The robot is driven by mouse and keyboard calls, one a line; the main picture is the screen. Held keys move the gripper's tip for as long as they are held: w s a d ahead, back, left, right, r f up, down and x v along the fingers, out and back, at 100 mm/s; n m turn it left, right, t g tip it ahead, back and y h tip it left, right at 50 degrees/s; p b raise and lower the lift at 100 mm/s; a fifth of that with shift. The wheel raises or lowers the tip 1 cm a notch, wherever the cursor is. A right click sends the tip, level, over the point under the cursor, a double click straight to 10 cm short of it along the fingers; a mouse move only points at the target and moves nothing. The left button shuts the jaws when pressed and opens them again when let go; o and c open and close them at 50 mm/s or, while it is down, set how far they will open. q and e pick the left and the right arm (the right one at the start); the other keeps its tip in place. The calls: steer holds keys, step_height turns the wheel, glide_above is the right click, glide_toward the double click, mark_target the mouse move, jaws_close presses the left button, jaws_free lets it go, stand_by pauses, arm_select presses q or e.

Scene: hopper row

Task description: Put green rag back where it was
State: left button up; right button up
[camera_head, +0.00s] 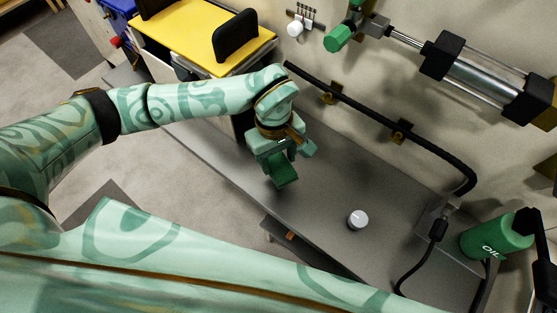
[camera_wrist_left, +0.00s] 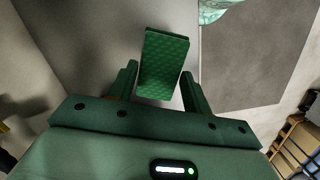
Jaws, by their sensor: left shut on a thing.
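The green rag (camera_head: 284,176) is a small, dark green, folded piece with a woven pattern. It hangs under my left gripper (camera_head: 278,158), above the grey bench (camera_head: 215,150). In the left wrist view the rag (camera_wrist_left: 164,58) sticks out between the two fingers of the left gripper (camera_wrist_left: 159,82), which is shut on it. The rag looks clear of the bench top, though the exact height is hard to tell. My right gripper is not in view.
A white round knob or cap (camera_head: 358,219) sits on the bench. A green oil can (camera_head: 497,236) stands at the right end. A black hose (camera_head: 400,133) runs along the wall behind the gripper. A yellow-topped unit (camera_head: 195,40) is at the back left. The bench around the rag is clear.

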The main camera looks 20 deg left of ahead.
mark_target(278, 156)
arm_select(q)
steer(key=w+f, duration=0.2)
steer(key=shift+w+a+f+b, duration=0.15)
steer(key=shift+a+f+b, duration=0.15)
steer(key=shift+a+f, duration=0.1)
steer(key=f, duration=0.2)
steer(key=f+b, duration=0.1)
steer(key=shift+w+f, duration=0.2)
steer(key=shift+f, duration=0.15)
steer(key=shift+r, duration=0.1)
steer(key=o, duration=1)
steer(key=shift+o, duration=0.2)
steer(key=r, duration=0.4)
steer(key=r+p, duration=0.1)
steer(key=r, duration=0.3)
steer(key=w+a+r+p, duration=0.1)
steer(key=r, duration=0.3)
steer(key=shift+a, duration=0.1)
steer(key=shift+f, duration=0.1)
